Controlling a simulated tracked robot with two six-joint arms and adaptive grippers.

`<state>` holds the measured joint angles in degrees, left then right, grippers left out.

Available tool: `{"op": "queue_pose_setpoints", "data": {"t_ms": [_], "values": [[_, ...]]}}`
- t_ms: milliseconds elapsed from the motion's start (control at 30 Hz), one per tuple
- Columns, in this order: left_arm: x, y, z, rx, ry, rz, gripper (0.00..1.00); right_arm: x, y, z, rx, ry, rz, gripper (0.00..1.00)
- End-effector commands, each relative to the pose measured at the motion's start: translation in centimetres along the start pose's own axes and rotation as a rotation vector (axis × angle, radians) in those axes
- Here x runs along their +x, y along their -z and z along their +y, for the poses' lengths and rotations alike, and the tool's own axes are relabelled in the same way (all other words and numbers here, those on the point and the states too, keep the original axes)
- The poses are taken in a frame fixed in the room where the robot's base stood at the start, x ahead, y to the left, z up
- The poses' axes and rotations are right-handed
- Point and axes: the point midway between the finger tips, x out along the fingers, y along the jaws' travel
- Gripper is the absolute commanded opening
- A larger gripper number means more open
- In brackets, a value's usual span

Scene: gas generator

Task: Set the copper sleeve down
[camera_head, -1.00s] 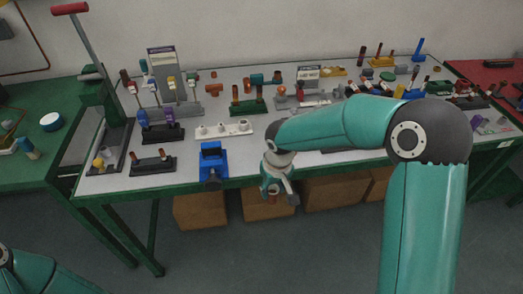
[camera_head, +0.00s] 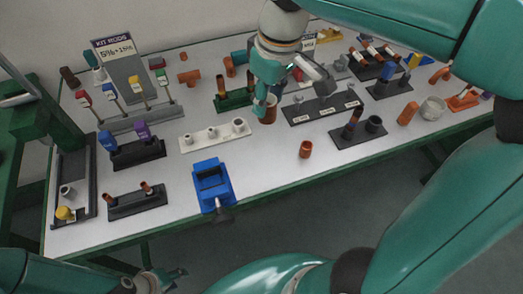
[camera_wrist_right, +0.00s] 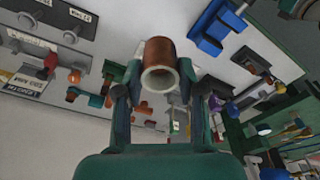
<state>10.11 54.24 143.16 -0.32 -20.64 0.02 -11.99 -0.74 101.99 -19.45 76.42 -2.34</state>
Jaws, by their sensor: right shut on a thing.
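My right gripper (camera_head: 268,98) comes down over the middle of the worktable and is shut on a copper sleeve (camera_head: 268,112). In the right wrist view the copper sleeve (camera_wrist_right: 160,60) sits between the two fingertips, with its pale open end toward the camera. I cannot tell whether it touches the tabletop (camera_head: 262,165). Another short copper piece (camera_head: 305,149) stands alone on the table, to the right of and nearer than the held sleeve. My left gripper (camera_head: 150,281) is partly in view at the bottom left, off the table, and its jaws are unclear.
A white stand with pegs (camera_head: 214,136) lies left of the held sleeve, and a blue vise-like fixture (camera_head: 212,183) sits at the front edge. A green rack (camera_head: 236,99) and a dark labelled rack (camera_head: 322,107) flank the gripper. Bare tabletop lies in front.

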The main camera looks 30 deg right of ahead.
Motion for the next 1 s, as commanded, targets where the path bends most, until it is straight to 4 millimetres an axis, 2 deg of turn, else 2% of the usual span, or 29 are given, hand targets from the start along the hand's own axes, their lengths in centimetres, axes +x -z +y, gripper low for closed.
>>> {"op": "queue_pose_setpoints", "data": {"t_ms": [167,500,600,867,1000], "values": [[0.6,0.0,-0.2,0.0,0.0,-0.001,0.4,3.2,-0.9,0.2,0.008,-0.001,-0.006,0.04],[1.5,0.0,-0.6,0.0,0.0,-0.001,0.4,12.1,-2.0,0.3,0.013,0.0,-0.008,0.04],[1.7,0.0,-0.6,0.0,0.0,-0.001,0.4,13.8,-2.2,0.3,0.013,-0.001,-0.004,0.04],[1.9,0.0,-0.7,0.0,0.0,0.0,0.4,15.8,-2.4,0.3,0.014,-0.001,-0.003,0.04],[2.2,0.0,-0.8,0.0,0.0,0.0,0.4,17.9,-2.7,0.4,0.014,-0.001,-0.005,0.04]]}}
